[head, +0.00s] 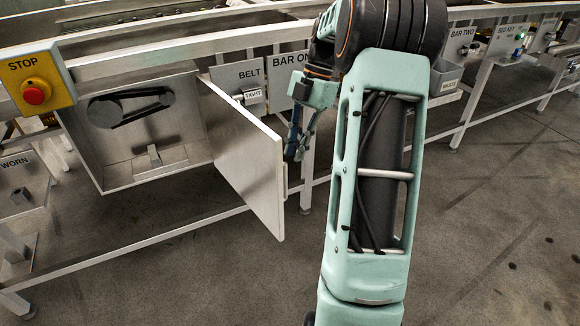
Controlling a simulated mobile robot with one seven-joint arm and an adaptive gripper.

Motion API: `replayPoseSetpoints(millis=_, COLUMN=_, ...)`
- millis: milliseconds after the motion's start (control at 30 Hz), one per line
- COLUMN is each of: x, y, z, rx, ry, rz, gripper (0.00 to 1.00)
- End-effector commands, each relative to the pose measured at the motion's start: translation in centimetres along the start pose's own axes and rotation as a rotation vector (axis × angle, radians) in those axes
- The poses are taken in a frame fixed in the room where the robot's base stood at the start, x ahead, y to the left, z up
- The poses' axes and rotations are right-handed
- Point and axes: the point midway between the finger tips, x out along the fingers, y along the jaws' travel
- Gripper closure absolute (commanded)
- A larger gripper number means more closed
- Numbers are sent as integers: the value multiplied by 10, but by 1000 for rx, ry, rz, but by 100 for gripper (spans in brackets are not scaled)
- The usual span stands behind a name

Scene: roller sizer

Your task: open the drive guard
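The drive guard (247,155) is a pale metal door in the head view, left of centre. It stands swung well out from its box (88,160), hinged on the box's right side. A small handle (285,182) shows at its free edge. Inside the box, a black belt (130,107) runs round two pulleys. My gripper (293,150) hangs just right of the door's free edge, fingers pointing down. Whether it touches the handle or the door is unclear. The fingers are small and seen side-on, so their opening is not clear.
A yellow STOP box with a red button (36,92) is at the upper left. Panels marked BELT (238,78) and BAR ONE (290,75) are behind the door and my arm. Frame legs and a low rail (160,243) run along the machine. The floor at right is clear.

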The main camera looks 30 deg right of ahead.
Motion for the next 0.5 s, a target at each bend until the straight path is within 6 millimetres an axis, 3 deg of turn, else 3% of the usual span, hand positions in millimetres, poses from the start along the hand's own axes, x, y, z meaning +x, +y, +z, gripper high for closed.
replayPoseSetpoints(millis=200, x=-22, y=0, z=0, rx=1, ry=1, rz=0, gripper=84)
replayPoseSetpoints(millis=500, x=-24, y=0, z=0, rx=0, ry=1, rz=-1, gripper=84)
